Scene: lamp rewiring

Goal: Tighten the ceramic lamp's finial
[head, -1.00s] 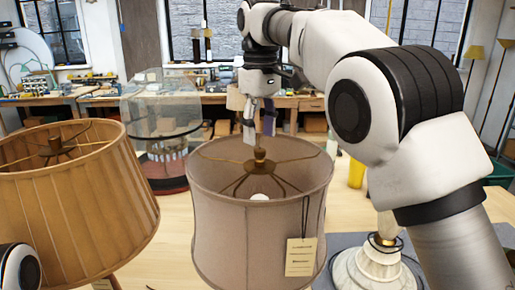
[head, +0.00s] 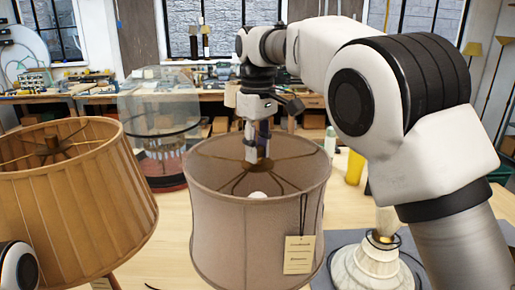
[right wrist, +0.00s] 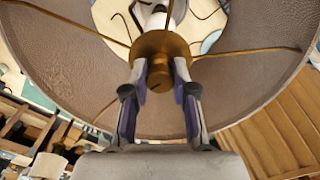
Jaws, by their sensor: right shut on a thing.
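The grey-mauve drum shade (head: 240,235) stands in the middle of the head view, with a paper tag (head: 299,254) on its front. Brass spokes meet at its centre, where the brass finial (right wrist: 160,72) shows in the right wrist view. My right gripper (head: 258,158) reaches down into the shade's open top. Its fingers are shut on the finial from both sides, and they mostly hide it in the head view. A white bulb (head: 258,195) shows below the spokes. The lamp's base is hidden by the shade. My left gripper is out of view.
A tan pleated shade (head: 75,205) stands tilted at the left. A white ribbed lamp base (head: 375,268) stands on a grey mat at the right, near my right arm. A glass dome (head: 160,110) and a yellow cup (head: 355,168) stand behind.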

